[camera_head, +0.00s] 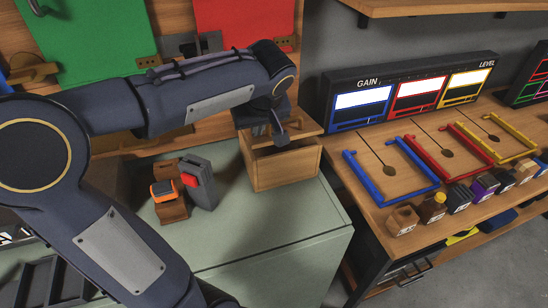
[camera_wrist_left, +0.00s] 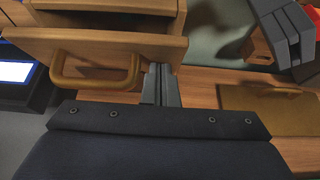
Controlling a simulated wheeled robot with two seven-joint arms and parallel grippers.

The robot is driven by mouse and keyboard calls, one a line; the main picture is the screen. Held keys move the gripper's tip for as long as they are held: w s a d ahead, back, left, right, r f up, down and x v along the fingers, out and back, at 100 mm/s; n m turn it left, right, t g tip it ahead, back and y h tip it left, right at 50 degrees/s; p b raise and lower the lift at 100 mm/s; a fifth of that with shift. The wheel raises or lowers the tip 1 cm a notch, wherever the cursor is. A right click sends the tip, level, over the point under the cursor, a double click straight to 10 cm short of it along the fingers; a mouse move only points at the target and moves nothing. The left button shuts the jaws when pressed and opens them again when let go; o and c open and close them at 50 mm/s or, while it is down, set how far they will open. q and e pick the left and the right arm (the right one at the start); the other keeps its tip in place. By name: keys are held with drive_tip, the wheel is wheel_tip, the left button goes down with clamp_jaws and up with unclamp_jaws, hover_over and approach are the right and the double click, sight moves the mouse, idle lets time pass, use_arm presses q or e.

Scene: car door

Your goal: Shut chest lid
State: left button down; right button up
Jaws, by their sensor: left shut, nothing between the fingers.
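The wooden chest (camera_head: 285,170) stands near the far right corner of the green-grey table. Its lid (camera_head: 303,131) is partly raised, with a dark gap between lid and box. In the left wrist view the lid (camera_wrist_left: 110,44) shows its wooden bail handle (camera_wrist_left: 95,72), with the chest body (camera_wrist_left: 100,6) at the top edge. My left gripper (camera_head: 280,139) is at the lid, shut and empty. In the left wrist view its dark fingers (camera_wrist_left: 161,86) are close to the lid's edge beside the handle; I cannot tell whether they touch. My right gripper is not in view.
A grey device with a red button (camera_head: 198,184) and a wooden block with an orange-black piece (camera_head: 166,192) stand left of the chest. A panel with green and red boards rises behind. At right, a wooden bench (camera_head: 385,212) carries coloured handles, blocks and a display.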

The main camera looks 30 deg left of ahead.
use_arm(q)
drive_tip(key=shift+s+d+f, duration=0.15)
drive_tip(key=shift+f, duration=0.35)
drive_tip(key=shift+d+f+b, duration=0.1)
drive_tip(key=shift+f+b, duration=0.75)
drive_tip(key=shift+b, duration=0.15)
wheel_tip(320, 180, up, 8)
drive_tip(key=p, duration=0.5)
drive_tip(key=shift+f+p, duration=0.2)
drive_tip(key=shift+p, duration=0.2)
drive_tip(key=shift+f, duration=0.1)
